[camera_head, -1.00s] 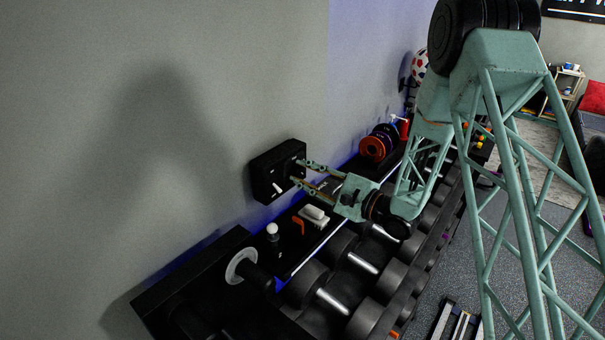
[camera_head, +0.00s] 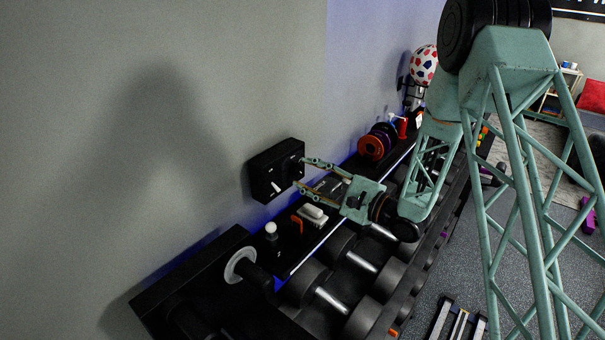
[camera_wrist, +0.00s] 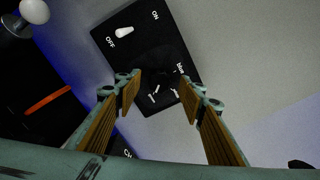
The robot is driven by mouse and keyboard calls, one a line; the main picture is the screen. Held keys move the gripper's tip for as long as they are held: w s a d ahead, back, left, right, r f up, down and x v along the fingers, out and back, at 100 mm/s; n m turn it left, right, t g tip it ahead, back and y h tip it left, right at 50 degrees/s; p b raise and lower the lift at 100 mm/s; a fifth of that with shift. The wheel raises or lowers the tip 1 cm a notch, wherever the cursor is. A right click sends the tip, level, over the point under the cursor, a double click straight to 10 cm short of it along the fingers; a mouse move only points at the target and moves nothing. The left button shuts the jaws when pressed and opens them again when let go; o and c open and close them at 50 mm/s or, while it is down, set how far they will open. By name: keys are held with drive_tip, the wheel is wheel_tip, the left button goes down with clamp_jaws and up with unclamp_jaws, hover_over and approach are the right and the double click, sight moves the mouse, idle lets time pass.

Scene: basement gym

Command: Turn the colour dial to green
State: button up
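A black control box (camera_head: 262,178) is fixed to the wall and also shows in the wrist view (camera_wrist: 128,14). It has a white toggle lever (camera_wrist: 124,32) between the words OFF and ON. The dark colour dial (camera_wrist: 158,60) is on the same face, hard to make out against the black. A "blue" label is readable at its right; two smaller labels and a short white mark below are too blurred to read. My gripper (camera_wrist: 160,88) is open, its two fingers on either side of the dial area, with nothing held. Contact with the dial cannot be told.
A shelf along the wall below carries a white-knobbed stick (camera_head: 271,230), an orange item (camera_head: 297,223), a white switch-like block (camera_head: 312,214) and orange-and-dark discs (camera_head: 374,145). Dumbbells (camera_head: 332,300) line the rack underneath. The wall around the box is clear.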

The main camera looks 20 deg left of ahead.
drive_tip(key=v, duration=0.9)
drive_tip(key=shift+d, duration=0.3)
idle(0.3)
